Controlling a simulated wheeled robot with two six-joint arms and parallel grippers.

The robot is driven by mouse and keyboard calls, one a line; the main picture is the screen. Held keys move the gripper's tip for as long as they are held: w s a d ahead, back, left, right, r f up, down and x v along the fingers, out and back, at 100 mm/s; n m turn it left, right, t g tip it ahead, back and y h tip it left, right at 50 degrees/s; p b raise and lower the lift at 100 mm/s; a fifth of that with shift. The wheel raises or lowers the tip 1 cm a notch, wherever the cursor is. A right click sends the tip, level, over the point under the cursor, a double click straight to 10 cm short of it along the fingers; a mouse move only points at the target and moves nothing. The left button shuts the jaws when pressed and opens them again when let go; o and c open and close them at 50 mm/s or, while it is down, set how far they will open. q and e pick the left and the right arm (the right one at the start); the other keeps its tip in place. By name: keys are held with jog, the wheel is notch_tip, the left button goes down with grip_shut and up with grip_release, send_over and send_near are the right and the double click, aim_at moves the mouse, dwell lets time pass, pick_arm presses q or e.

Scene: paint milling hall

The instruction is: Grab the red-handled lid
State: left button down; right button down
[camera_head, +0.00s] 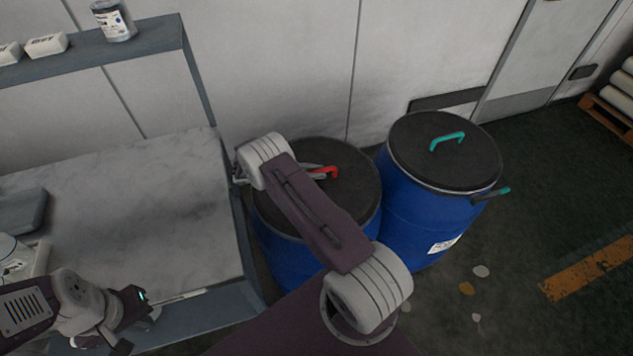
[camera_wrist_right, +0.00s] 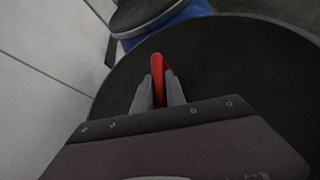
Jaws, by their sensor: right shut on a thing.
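The black lid (camera_head: 358,187) with the red handle (camera_head: 328,171) lies on the nearer blue drum (camera_head: 290,262), beside the bench. My right gripper (camera_head: 318,172) is at the red handle, partly hidden by my right arm. In the right wrist view the two fingers of my right gripper (camera_wrist_right: 160,92) are shut on the red handle (camera_wrist_right: 158,66), one on each side. The black lid fills much of that view (camera_wrist_right: 240,70). My left gripper (camera_head: 130,325) is low at the left, over the bench's front edge; I cannot tell whether its jaws are open.
A second blue drum (camera_head: 420,215) with a black lid (camera_head: 415,150) and teal handle (camera_head: 447,141) stands close to the right. The grey bench (camera_head: 120,200) and shelf (camera_head: 100,45) are at the left. A wall is behind. The floor (camera_head: 560,200) at the right is mostly clear.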

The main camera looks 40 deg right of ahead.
jog(key=shift+r, duration=0.1)
dwell(0.5)
notch_tip(320, 180, up, 4)
jog(key=shift+w+f, duration=0.1)
jog(key=shift+f, duration=0.05)
jog(key=s+d+r, duration=0.7)
jog(key=s, duration=0.2)
jog(key=shift+d, duration=0.3)
jog(key=shift+s+r, duration=0.1)
